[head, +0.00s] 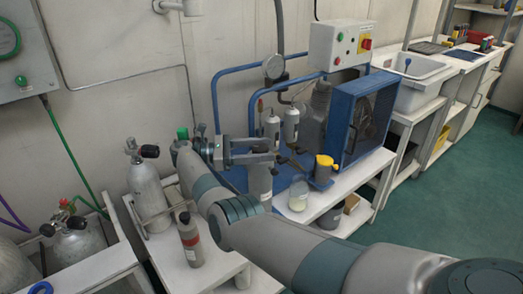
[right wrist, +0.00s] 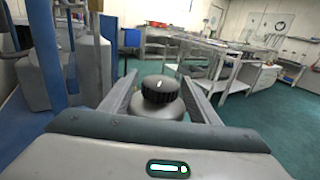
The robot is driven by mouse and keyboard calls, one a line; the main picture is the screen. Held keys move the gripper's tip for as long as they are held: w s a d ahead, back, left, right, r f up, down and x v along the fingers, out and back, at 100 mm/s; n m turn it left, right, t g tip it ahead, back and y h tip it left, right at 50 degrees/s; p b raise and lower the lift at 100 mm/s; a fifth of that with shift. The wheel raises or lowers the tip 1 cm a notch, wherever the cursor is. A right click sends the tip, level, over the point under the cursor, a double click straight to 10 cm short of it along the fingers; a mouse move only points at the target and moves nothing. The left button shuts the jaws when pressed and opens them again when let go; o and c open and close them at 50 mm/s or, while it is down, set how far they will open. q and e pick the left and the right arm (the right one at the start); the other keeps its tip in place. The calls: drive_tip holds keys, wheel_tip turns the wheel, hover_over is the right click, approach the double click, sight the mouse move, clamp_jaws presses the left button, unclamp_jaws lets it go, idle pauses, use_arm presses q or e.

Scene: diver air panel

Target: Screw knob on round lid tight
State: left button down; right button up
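A black ribbed knob (right wrist: 160,88) with a small white mark on top stands on a rounded grey lid (right wrist: 160,112) in the right wrist view. My right gripper (right wrist: 160,84) is open, with one finger on each side of the knob and a visible gap on both sides. I cannot tell how tightly the knob sits. My left gripper is not in view.
A blue boxed fan unit (head: 344,125) and a yellow-topped container (head: 325,168) are right of the gripper. A small jar (head: 299,195) stands in front. Grey bottles (head: 189,240) and a gas cylinder (head: 147,190) are at the left. Green floor is free at the right.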

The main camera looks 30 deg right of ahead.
sight(267, 148)
idle(0.3)
drive_tip(key=shift+r, duration=0.45)
wheel_tip(267, 148, up, 3)
drive_tip(key=shift+r+p, duration=0.15)
drive_tip(key=shift+p, duration=0.55)
drive_tip(key=shift+s+d+r+p, duration=0.45)
drive_tip(key=shift+s+r+p, duration=0.1)
drive_tip(key=shift+s, duration=0.25)
drive_tip(key=shift+s+d+r, duration=0.15)
drive_tip(key=shift+s, duration=0.15)
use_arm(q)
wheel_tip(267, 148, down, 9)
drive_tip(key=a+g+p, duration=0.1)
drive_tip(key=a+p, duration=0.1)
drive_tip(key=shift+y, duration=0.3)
use_arm(e)
drive_tip(key=s+d+r, duration=0.4)
drive_tip(key=s+r, duration=0.1)
drive_tip(key=s, duration=0.3)
drive_tip(key=shift+r, duration=0.15)
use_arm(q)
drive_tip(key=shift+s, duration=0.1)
use_arm(e)
drive_tip(key=shift+o, duration=0.2)
drive_tip(key=shift+s+d, duration=0.1)
